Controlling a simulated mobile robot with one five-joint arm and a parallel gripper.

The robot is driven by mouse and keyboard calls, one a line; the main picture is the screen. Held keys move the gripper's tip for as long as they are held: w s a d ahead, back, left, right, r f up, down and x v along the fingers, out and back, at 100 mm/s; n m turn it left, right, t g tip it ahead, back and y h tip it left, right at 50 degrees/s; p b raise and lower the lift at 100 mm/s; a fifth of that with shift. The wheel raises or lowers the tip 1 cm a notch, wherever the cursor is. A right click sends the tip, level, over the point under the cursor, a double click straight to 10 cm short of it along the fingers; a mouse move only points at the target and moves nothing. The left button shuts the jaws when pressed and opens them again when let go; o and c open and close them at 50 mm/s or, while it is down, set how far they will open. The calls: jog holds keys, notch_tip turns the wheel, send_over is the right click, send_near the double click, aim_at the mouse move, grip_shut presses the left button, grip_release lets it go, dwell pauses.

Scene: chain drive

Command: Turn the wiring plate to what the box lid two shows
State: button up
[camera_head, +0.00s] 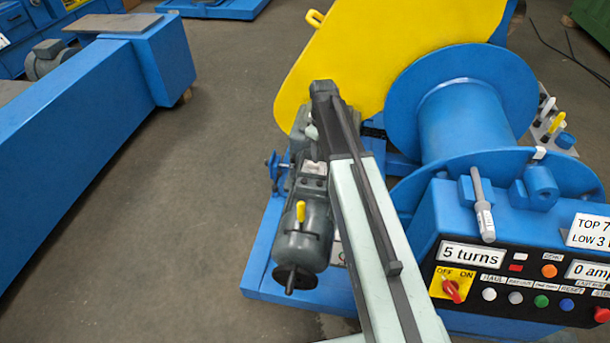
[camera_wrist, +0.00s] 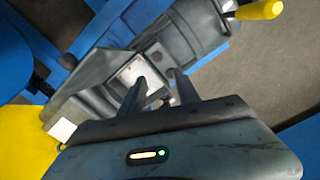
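The grey motor (camera_head: 302,232) lies on the blue machine base and has a yellow lever (camera_head: 300,211) on it. A small box with a pale plate (camera_head: 314,168) sits on its top. In the wrist view the pale plate (camera_wrist: 140,72) shows in a dark frame on the motor (camera_wrist: 185,35); I cannot read it or be sure it is the wiring plate. My gripper (camera_wrist: 160,76) is open, with its two dark fingers apart and nothing visible between them. The fingertips are over the box, close to the plate; contact cannot be told. No lid marked two is readable.
A yellow guard (camera_head: 385,50) and a blue drum (camera_head: 462,115) stand beyond and right of my arm. The control panel (camera_head: 520,255) reads "5 turns" and carries a red-knobbed OFF/ON switch (camera_head: 451,289). Grey floor (camera_head: 190,210) is clear at left, up to a blue beam (camera_head: 75,130).

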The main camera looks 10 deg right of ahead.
aim_at(313, 166)
jog(key=w+f+n+b, duration=0.1)
jog(key=w+f, duration=0.1)
jog(key=w, duration=0.1)
jog(key=w+f+n+b, duration=0.2)
jog(key=w+f, duration=0.1)
jog(key=w, duration=0.1)
jog(key=w+f+n+b, duration=0.2)
jog(key=w, duration=0.1)
jog(key=shift+w+d+f, duration=0.1)
jog(key=shift+w+f, duration=0.15)
jog(key=shift+w, duration=0.15)
notch_tip(313, 166, down, 8)
jog(key=b, duration=0.7)
jog(key=shift+b, duration=0.35)
jog(key=shift+r, duration=0.2)
